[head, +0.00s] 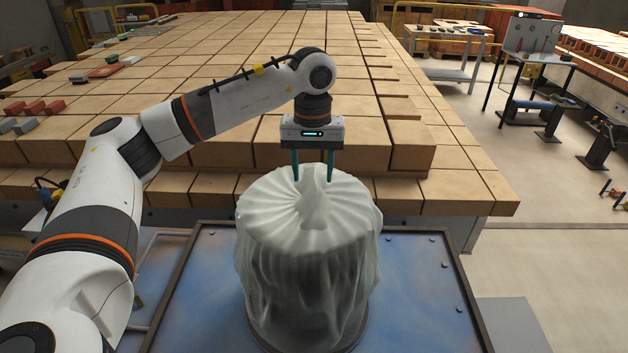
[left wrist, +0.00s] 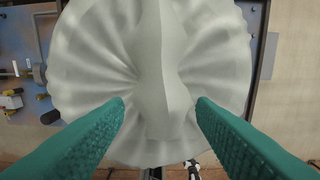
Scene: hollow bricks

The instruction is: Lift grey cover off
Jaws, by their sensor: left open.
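The grey cover (head: 308,262) is a pale, pleated cloth draped over a round, drum-like shape on a blue panel. Its folds gather toward the middle of its top, and what lies beneath is hidden. My left gripper (head: 312,178) points down over the far part of the cover's top, its two green fingers apart. In the left wrist view the cover (left wrist: 160,60) fills the middle, with a raised ridge of cloth between the open fingertips (left wrist: 160,104). I cannot tell whether the fingertips touch the cloth. My right gripper is not in view.
The blue panel (head: 190,300) has a dark raised frame around it. Behind the cover stands a wide stack of tan bricks (head: 390,200), close behind my left gripper. Several red bricks (head: 32,107) lie at the far left.

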